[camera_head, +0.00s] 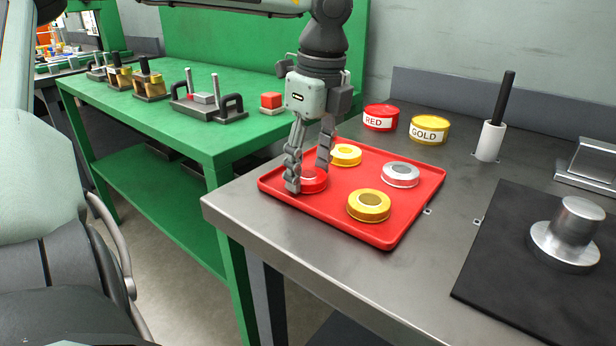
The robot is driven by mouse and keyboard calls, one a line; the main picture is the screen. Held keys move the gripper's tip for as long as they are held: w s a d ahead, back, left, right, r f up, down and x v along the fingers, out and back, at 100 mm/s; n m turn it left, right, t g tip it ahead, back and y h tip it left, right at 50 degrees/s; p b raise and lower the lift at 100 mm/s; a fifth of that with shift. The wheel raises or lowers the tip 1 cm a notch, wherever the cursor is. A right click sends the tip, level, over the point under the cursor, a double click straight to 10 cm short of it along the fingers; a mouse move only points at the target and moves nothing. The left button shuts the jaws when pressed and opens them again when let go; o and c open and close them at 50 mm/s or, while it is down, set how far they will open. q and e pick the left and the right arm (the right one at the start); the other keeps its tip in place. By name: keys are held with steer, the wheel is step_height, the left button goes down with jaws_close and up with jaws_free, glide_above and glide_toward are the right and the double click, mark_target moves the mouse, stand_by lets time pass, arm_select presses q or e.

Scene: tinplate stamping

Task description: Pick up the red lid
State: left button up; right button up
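The red lid (314,184) lies at the left corner of the red tray (386,238), on the steel-topped table. My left gripper (307,180) points down over it from above. Its two fingers are apart, one at the lid's near left side and the other toward its far right side. The fingers partly hide the lid. I cannot tell whether they press on it, and the lid looks to be still at tray level. My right gripper is not in view.
The tray also holds a gold lid (346,154) behind, a silver lid (400,174) and another gold lid (368,205). Tins labelled RED (380,117) and GOLD (429,129) stand behind it. A black mat (500,272) with a metal stamp (568,238) lies right.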

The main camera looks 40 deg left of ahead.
mark_target(307, 175)
arm_select(q)
steer(key=shift+r, duration=0.1)
steer(key=shift+c, duration=0.4)
steer(key=shift+r, duration=0.2)
step_height(307, 175, up, 4)
steer(key=shift+s+a+f+b, duration=0.1)
steer(key=shift+b, duration=0.2)
steer(key=s+a+r, duration=0.2)
steer(key=s+r, duration=0.1)
steer(key=s, duration=0.2)
steer(key=s+a+r+b, duration=0.1)
steer(key=s+a+r, duration=0.1)
steer(key=s, duration=0.3)
steer(key=shift+s+a+r, duration=0.25)
steer(key=shift+a+r, duration=0.05)
steer(key=shift+r, duration=0.5)
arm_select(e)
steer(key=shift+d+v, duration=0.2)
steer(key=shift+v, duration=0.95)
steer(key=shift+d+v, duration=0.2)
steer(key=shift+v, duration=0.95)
